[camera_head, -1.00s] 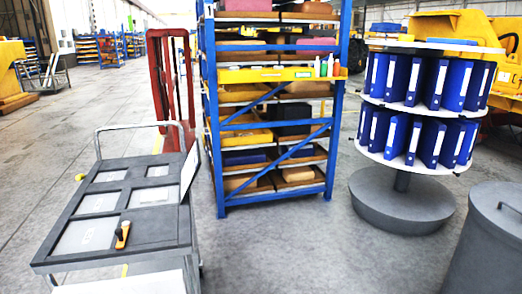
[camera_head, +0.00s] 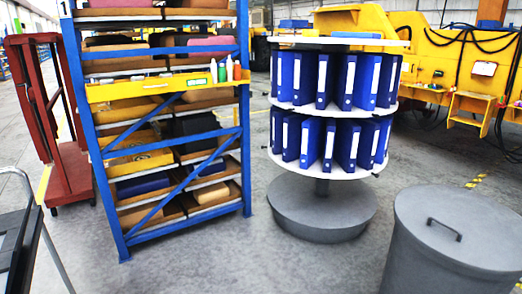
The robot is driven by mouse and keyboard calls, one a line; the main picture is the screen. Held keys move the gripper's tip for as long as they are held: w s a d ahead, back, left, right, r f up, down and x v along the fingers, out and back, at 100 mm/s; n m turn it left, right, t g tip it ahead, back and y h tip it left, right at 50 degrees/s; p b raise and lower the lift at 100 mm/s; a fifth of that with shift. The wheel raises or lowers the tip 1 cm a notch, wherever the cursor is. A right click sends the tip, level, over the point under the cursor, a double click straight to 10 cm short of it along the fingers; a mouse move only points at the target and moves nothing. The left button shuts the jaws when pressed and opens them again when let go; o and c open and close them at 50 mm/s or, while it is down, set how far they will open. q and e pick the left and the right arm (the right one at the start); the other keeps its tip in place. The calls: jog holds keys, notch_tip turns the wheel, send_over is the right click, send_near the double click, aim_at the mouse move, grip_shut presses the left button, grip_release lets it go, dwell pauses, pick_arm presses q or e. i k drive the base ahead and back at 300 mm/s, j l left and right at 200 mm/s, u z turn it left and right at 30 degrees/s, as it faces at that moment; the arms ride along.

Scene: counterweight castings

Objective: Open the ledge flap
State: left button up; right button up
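I cannot tell for certain which part is the ledge flap. A yellow machine (camera_head: 470,50) stands at the back right, with small yellow ledges (camera_head: 470,108) on its side that carry small items. A pale label plate (camera_head: 484,68) and black hoses show above them. A yellow tray (camera_head: 160,88) with small bottles sits across the front of the blue shelf rack (camera_head: 122,228). Neither of my grippers is in view.
A carousel of blue binders (camera_head: 322,208) stands in the middle. A grey lidded bin (camera_head: 455,235) is close at right. A red trolley (camera_head: 68,170) and part of a grey cart (camera_head: 15,245) are at left. Grey floor is clear in front of the rack.

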aim_at(112, 91)
jog(key=i+u, duration=0.2)
jog(key=i, duration=0.45)
jog(key=i+l+u, duration=0.2)
jog(key=i, duration=0.45)
jog(key=i+j+u, duration=0.1)
jog(key=i+u, duration=0.2)
jog(key=i, duration=0.4)
jog(key=i+u, duration=0.35)
jog(key=i, duration=0.35)
jog(key=i+j+z, duration=0.1)
jog(key=i+z, duration=0.25)
jog(key=i, duration=0.6)
